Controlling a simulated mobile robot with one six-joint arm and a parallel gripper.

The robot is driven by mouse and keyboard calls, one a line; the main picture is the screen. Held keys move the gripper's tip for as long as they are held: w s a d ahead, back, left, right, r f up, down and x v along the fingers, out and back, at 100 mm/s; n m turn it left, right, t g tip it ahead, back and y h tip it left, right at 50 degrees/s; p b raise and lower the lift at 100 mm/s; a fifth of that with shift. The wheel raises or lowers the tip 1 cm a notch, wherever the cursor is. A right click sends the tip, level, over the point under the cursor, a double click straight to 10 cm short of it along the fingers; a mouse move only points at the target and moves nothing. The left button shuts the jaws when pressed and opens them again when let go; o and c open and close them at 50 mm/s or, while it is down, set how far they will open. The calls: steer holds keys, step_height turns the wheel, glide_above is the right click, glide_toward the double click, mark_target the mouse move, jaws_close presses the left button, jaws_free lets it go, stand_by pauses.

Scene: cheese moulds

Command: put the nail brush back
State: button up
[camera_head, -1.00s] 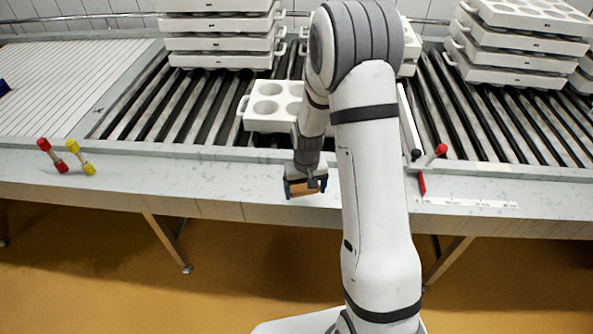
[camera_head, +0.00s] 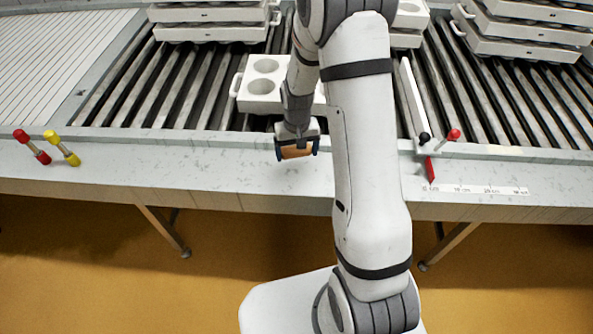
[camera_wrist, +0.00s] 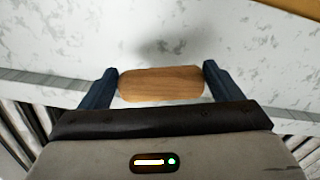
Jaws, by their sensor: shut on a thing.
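The nail brush (camera_wrist: 160,84) shows as a wooden block with rounded ends in the wrist view. My gripper (camera_wrist: 160,86) is shut on it, one blue finger at each end. In the head view my gripper (camera_head: 297,150) holds the wooden brush (camera_head: 296,153) over the pale front ledge (camera_head: 230,170) of the roller table. The wrist view shows a soft shadow on the ledge beyond the brush. I cannot tell the exact gap between brush and ledge. The bristles are hidden.
A white mould tray (camera_head: 262,103) lies on the rollers just behind my gripper. Stacked white moulds stand at the back. A scale strip (camera_head: 480,188) and red-handled tool (camera_head: 430,170) lie right.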

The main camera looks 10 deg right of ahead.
step_height(320, 180, up, 4)
steer(key=s+m+b, duration=0.2)
steer(key=m, duration=0.1)
step_height(320, 180, down, 9)
steer(key=shift+w+f, duration=0.1)
steer(key=shift+w, duration=0.05)
steer(key=shift+f, duration=0.2)
steer(key=o, duration=0.7)
steer(key=shift+r, duration=0.1)
